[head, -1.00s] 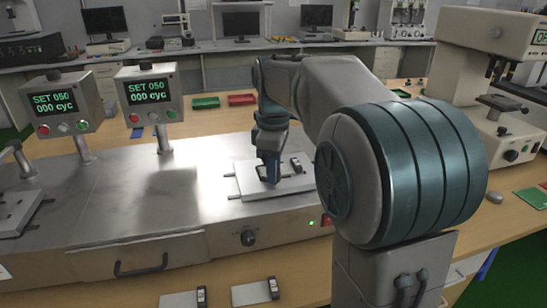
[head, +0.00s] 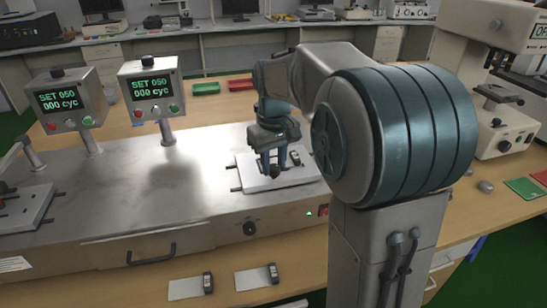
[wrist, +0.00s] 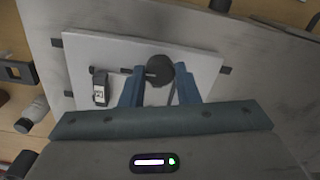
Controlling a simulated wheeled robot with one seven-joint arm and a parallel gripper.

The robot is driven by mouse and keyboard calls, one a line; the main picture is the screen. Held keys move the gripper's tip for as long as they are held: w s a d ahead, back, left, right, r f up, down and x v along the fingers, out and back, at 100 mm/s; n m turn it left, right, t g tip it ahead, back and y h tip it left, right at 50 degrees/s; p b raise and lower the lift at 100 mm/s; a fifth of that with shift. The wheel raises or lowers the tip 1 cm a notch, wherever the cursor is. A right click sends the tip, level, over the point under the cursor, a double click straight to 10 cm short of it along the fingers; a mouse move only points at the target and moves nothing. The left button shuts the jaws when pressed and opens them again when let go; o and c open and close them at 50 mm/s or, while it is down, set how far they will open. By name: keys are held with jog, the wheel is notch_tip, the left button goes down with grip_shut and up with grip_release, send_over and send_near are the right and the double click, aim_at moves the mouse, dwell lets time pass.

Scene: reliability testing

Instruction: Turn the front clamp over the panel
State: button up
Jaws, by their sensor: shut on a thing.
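A pale plate (head: 250,182) lies on the steel test bench; it also fills the middle of the wrist view (wrist: 82,50). A black switch-like part (wrist: 100,88) with a white label sits at the plate's left in the wrist view. A dark round clamp knob (wrist: 160,70) stands near the plate's middle, with a thin dark bar reaching left from it. My gripper (head: 273,168) points down over the plate, its blue fingers shut on the clamp knob. In the wrist view my gripper (wrist: 160,88) has one finger on each side. Where the panel's edges lie on the plate is unclear.
Two loose panels with black switches (head: 207,283) (head: 272,273) lie on the wooden table in front of the bench. Two counter boxes (head: 152,92) (head: 68,100) stand at left. Another fixture plate (head: 22,208) is at far left. The steel top (head: 150,190) between the fixtures is clear.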

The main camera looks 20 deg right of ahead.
aim_at(274, 166)
jog(key=shift+m, duration=0.5)
jog(key=o, duration=1)
jog(key=shift+c, duration=0.2)
notch_tip(274, 166, up, 14)
jog(key=p, duration=0.2)
jog(key=shift+p, duration=0.35)
jog(key=shift+f, duration=0.1)
